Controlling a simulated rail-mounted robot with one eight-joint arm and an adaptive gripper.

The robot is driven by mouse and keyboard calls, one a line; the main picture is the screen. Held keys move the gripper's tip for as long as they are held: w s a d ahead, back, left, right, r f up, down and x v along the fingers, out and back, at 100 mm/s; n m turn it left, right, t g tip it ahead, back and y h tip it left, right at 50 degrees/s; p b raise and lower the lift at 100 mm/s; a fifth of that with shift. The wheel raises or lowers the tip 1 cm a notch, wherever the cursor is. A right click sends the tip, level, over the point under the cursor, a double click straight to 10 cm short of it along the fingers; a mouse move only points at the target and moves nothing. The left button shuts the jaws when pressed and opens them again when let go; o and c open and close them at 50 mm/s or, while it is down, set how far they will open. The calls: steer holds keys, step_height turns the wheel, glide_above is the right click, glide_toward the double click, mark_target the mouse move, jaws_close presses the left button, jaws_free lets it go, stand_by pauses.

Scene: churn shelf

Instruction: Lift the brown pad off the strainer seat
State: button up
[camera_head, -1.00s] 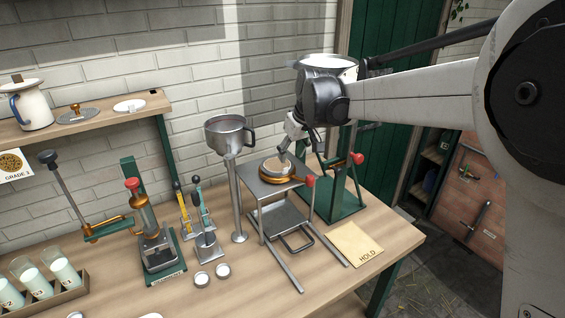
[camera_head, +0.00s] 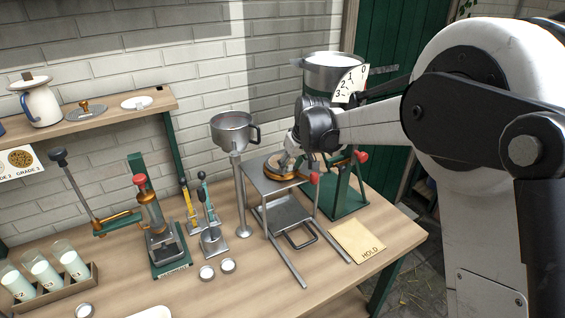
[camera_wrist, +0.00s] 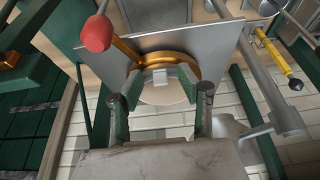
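The strainer seat, a brass ring (camera_head: 274,174), sits on the grey metal stand's top plate in the head view. It also shows in the wrist view (camera_wrist: 185,58). A pale tan disc (camera_wrist: 163,96), which looks like the pad, lies within the ring, partly hidden by my fingers. My gripper (camera_head: 284,164) is down at the ring. In the wrist view my gripper (camera_wrist: 160,78) has its two green-padded fingers spread on either side of a small light block over the disc. Whether the fingers press on anything is unclear.
A red-knobbed lever (camera_wrist: 95,33) stands close beside the ring. A steel funnel cup (camera_head: 232,130) on a post is to the left, and a large pot (camera_head: 330,72) with a dial is behind. A HOLD mat (camera_head: 357,240) lies clear at the front right.

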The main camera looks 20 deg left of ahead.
steer(key=c, duration=0.9)
